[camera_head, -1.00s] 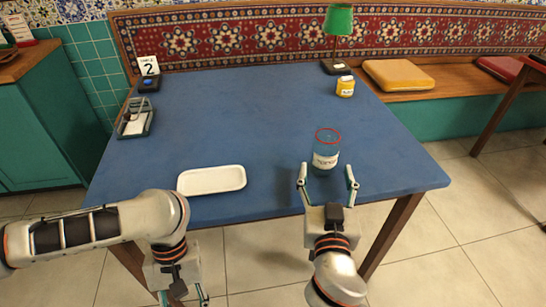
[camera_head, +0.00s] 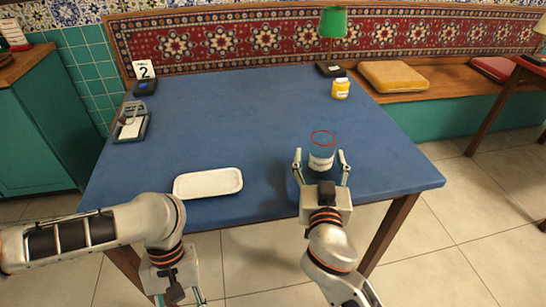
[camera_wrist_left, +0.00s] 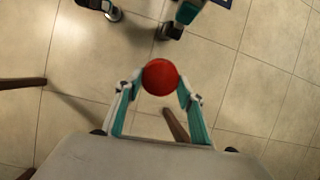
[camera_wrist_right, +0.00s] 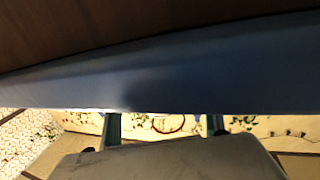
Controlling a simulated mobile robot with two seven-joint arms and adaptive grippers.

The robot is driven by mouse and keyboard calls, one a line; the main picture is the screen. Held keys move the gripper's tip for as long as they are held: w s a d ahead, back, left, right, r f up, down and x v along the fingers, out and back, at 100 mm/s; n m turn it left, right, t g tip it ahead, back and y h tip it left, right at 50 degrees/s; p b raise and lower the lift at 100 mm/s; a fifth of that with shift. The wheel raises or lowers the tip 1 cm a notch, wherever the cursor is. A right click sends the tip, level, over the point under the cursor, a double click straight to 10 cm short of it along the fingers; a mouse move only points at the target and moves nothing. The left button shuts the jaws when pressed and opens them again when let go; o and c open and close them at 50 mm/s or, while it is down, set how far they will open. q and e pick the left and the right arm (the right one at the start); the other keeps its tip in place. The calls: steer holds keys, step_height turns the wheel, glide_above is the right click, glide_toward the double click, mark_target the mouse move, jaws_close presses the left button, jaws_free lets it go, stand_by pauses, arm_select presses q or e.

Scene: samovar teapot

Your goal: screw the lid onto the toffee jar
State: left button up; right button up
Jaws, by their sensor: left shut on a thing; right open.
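The toffee jar (camera_head: 321,160) is a clear jar with a white label and a red ring at its open mouth. It stands upright near the table's front right. My right gripper (camera_head: 320,156) is open, with one finger on each side of the jar's near part; I cannot tell whether they touch it. The right wrist view shows the red ring of the jar (camera_wrist_right: 168,130) beyond the fingers. My left gripper (camera_wrist_left: 160,84) is shut on the round red lid (camera_wrist_left: 160,77), over the floor. The lid is hidden in the head view.
The blue table (camera_head: 220,120) has a clear middle. A white tray (camera_head: 208,194) lies near the front edge, left of the jar. A yellow jar (camera_head: 340,89) and a green lamp (camera_head: 333,22) stand at the back right. A holder (camera_head: 131,128) sits at the left edge.

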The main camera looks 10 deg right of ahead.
steer(key=c, duration=1.4)
arm_select(q)
steer(key=shift+r, duration=0.1)
arm_select(e)
steer(key=shift+r, duration=0.15)
